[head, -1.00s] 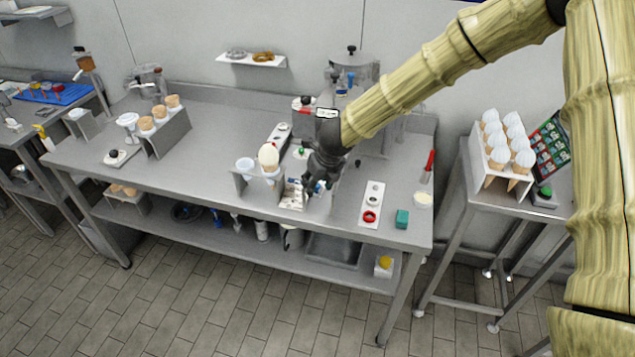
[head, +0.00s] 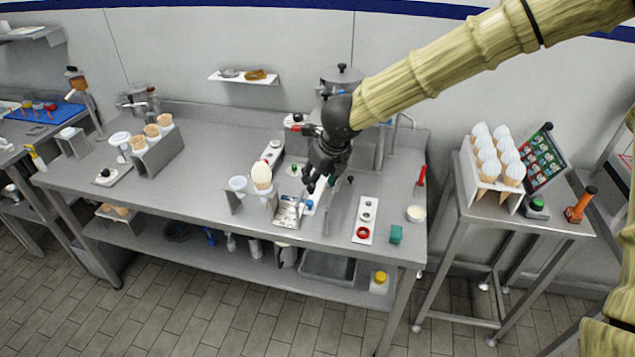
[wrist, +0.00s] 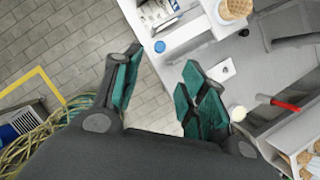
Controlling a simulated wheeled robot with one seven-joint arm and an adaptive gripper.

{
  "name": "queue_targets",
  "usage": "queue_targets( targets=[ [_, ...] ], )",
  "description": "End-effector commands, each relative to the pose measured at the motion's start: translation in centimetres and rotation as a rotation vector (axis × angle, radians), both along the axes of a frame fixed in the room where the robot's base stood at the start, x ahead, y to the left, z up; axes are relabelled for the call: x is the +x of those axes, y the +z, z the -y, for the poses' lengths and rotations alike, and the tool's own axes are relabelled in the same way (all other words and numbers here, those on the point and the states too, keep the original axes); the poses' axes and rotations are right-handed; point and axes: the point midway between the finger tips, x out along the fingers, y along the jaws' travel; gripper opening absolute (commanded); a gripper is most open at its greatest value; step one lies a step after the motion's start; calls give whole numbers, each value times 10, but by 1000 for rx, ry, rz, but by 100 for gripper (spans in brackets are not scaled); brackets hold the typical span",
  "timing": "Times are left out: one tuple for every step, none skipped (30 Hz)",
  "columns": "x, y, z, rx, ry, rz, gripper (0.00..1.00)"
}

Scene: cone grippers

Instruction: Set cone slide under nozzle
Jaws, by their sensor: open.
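My gripper (head: 322,190) is dark and open. It hangs over the front middle of the steel bench, just right of a small pale metal piece with a blue knob (head: 309,204); I cannot tell if this is the cone slide. In the wrist view my gripper (wrist: 160,82) has spread teal fingers with nothing between them. A cone with a pale egg-shaped top (head: 262,178) stands in a holder to the left, beside a white cup (head: 238,186). A steel machine (head: 341,78) stands behind my gripper. Its nozzle is hidden by my arm.
Cones fill a rack (head: 498,160) on the side table.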

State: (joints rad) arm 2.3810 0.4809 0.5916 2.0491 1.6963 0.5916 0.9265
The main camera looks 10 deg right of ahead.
Motion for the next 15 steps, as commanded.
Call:
queue_targets(
  targets=[
    [0, 1, 0, 0, 0, 0, 42],
    [0, 1, 0, 0, 0, 0, 42],
    [0, 1, 0, 0, 0, 0, 42],
    [-1, 1, 0, 0, 0, 0, 42],
    [0, 1, 0, 0, 0, 0, 42],
    [0, 1, 0, 0, 0, 0, 42],
    [0, 1, 0, 0, 0, 0, 42],
    [0, 1, 0, 0, 0, 0, 42],
    [0, 1, 0, -2, 1, 1, 42],
    [0, 1, 0, -3, 7, 4, 42],
    [1, 0, 0, -7, 16, 10, 42],
    [4, 0, -1, -16, 40, 25, 42],
    [6, 0, -2, -27, 68, 43, 42],
    [9, 0, -3, -40, 102, 63, 42],
    [14, 0, -5, -65, 163, 99, 42]
  ],
)
